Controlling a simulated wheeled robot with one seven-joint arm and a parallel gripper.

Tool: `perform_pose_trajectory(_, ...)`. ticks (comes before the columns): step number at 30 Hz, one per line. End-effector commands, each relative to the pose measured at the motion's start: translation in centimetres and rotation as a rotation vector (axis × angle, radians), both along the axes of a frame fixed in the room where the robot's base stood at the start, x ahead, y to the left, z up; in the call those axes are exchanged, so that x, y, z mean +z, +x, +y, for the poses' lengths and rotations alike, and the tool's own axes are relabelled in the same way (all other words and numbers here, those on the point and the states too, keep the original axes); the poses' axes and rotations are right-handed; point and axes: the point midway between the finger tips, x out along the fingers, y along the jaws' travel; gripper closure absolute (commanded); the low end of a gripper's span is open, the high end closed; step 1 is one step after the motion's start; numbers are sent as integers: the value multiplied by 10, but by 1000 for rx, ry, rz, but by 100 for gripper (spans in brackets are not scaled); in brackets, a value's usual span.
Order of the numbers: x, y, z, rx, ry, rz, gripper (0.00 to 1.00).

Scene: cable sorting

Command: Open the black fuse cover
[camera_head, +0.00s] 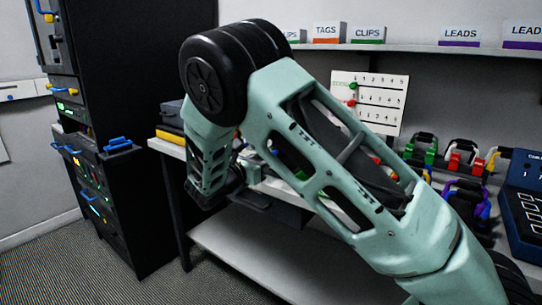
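My arm reaches across the middle of the view and folds down at a black round joint. Its end, with my gripper (252,199), is a small dark shape low at the front edge of the workbench (262,238). The fingers are too dark and small to tell whether they are open or shut, and I see nothing clearly held. I cannot pick out the black fuse cover with certainty. My arm hides much of the bench top.
A tall black cabinet (130,75) with blue-handled drawers stands left. Colored clamps (465,158) and a dark blue numbered board (522,210) sit at the bench's right. A shelf holds labelled boxes (329,32). A white chart (383,103) hangs behind. Carpet is free at lower left.

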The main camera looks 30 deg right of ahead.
Motion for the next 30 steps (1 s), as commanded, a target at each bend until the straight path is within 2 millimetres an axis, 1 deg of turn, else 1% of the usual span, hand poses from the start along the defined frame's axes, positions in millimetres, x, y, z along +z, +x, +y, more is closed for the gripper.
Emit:
perform_pose_trajectory(1,0,3,-10,-4,-1,0,62)
perform_pose_trajectory(3,0,7,-20,-2,0,0,62)
perform_pose_trajectory(8,0,13,-35,-1,0,0,62)
perform_pose_trajectory(13,0,15,-40,1,1,0,62)
perform_pose_trajectory(20,0,15,-41,1,1,0,62)
perform_pose_trajectory(21,0,15,-41,1,1,0,73)
perform_pose_trajectory(23,0,15,-41,1,1,0,90)
perform_pose_trajectory(24,0,15,-40,0,1,0,100)
perform_pose_trajectory(30,1,15,-41,0,3,1,100)
